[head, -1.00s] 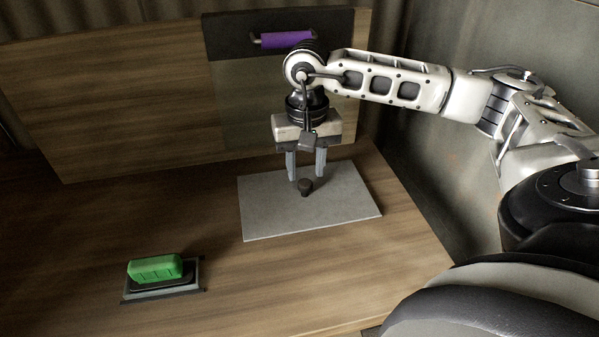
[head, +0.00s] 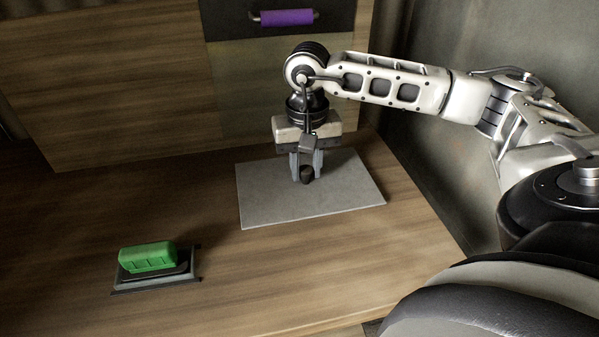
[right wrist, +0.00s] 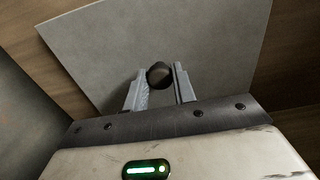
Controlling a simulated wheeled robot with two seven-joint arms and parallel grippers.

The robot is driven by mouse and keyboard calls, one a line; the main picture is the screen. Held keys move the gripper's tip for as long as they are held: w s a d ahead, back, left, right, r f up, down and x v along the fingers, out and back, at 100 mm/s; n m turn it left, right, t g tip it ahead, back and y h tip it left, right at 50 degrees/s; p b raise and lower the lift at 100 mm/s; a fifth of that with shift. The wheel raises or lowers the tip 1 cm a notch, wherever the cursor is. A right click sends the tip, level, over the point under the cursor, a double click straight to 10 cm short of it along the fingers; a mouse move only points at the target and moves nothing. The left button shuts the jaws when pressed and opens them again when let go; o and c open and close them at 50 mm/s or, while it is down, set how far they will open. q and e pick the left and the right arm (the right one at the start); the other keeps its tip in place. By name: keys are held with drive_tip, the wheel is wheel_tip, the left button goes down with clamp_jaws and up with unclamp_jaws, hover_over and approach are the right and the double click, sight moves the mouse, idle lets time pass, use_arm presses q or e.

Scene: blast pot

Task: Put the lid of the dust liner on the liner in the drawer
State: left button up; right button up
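The lid (head: 268,202) is a flat grey plate with a small dark knob (head: 306,175), lying on the wooden surface. My right gripper (head: 306,172) is over it, pointing down, with its fingers on both sides of the knob. In the right wrist view the knob (right wrist: 160,75) sits between the fingertips, which appear to touch it. The plate (right wrist: 225,45) still looks flat on the surface. A dark panel (head: 229,22) with a purple handle (head: 286,17) is at the top; it looks like a drawer front. The liner is not visible. My left gripper is not in view.
A wooden cabinet front (head: 110,90) rises behind the work surface, and a grey wall (head: 440,180) stands at right. The wooden surface between pad and plate is clear.

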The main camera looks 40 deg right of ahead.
sight(306, 169)
drive_tip(key=shift+r+p, duration=1.65)
drive_tip(key=shift+r, duration=0.9)
